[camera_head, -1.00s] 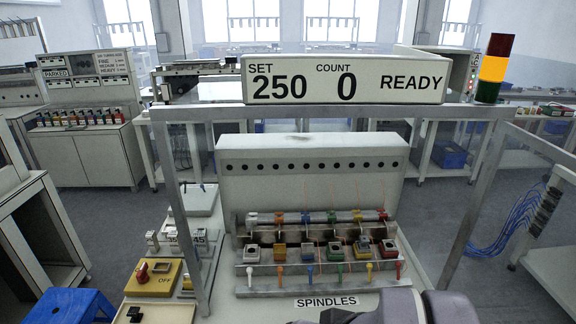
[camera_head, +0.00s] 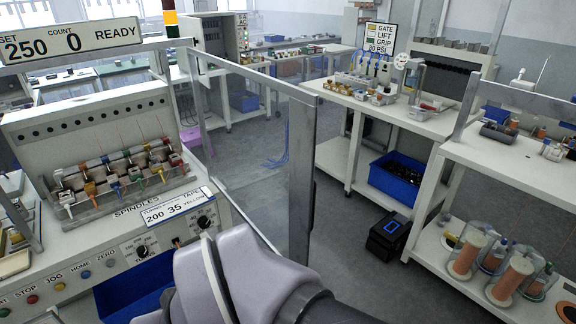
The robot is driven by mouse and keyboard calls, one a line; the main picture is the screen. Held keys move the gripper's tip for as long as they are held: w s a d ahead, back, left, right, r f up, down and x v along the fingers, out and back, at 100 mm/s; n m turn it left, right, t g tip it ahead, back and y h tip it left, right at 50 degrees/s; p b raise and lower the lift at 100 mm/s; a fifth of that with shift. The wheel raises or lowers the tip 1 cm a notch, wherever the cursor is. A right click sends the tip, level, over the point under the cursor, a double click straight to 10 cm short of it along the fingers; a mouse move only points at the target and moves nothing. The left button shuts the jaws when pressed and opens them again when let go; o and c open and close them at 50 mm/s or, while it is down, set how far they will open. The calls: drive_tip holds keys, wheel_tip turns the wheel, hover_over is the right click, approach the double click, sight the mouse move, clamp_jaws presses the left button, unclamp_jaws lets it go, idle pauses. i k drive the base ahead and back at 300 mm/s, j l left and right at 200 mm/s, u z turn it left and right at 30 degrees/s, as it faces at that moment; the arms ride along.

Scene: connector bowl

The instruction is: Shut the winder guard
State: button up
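The winder (camera_head: 85,120) stands at the left with a row of spindles (camera_head: 125,180) holding small coloured bobbins. Its guard (camera_head: 255,75) is a clear panel in a grey metal frame. It stands open, swung out from the right side of the winder toward me. Its free upright edge (camera_head: 301,175) is near the middle of the picture. The front of the spindles is uncovered. My grey-purple arm fills the bottom middle, in front of the winder's right corner. My gripper is out of view, so I cannot see whether it touches the guard.
Control knobs (camera_head: 142,251) and buttons line the winder front, above a blue bin (camera_head: 135,290). A white bench (camera_head: 410,115) with a blue crate (camera_head: 397,180) stands right of the guard. A shelf (camera_head: 515,170) with copper spools is far right. Grey floor (camera_head: 340,240) lies between.

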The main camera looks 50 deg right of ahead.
sight(304, 103)
drive_tip(key=k+l, duration=0.1)
drive_tip(key=l, duration=0.25)
drive_tip(key=k+l, duration=0.15)
drive_tip(key=l, duration=0.25)
drive_tip(key=k+l, duration=0.1)
drive_tip(key=l, duration=0.25)
drive_tip(key=k+l, duration=0.15)
drive_tip(key=l, duration=0.2)
drive_tip(key=k+l, duration=0.1)
drive_tip(key=l, duration=0.3)
drive_tip(key=k+l, duration=0.15)
drive_tip(key=l, duration=0.2)
drive_tip(key=i+l+z, duration=0.15)
drive_tip(key=i, duration=0.2)
drive_tip(key=i+z, duration=0.2)
drive_tip(key=i, duration=0.15)
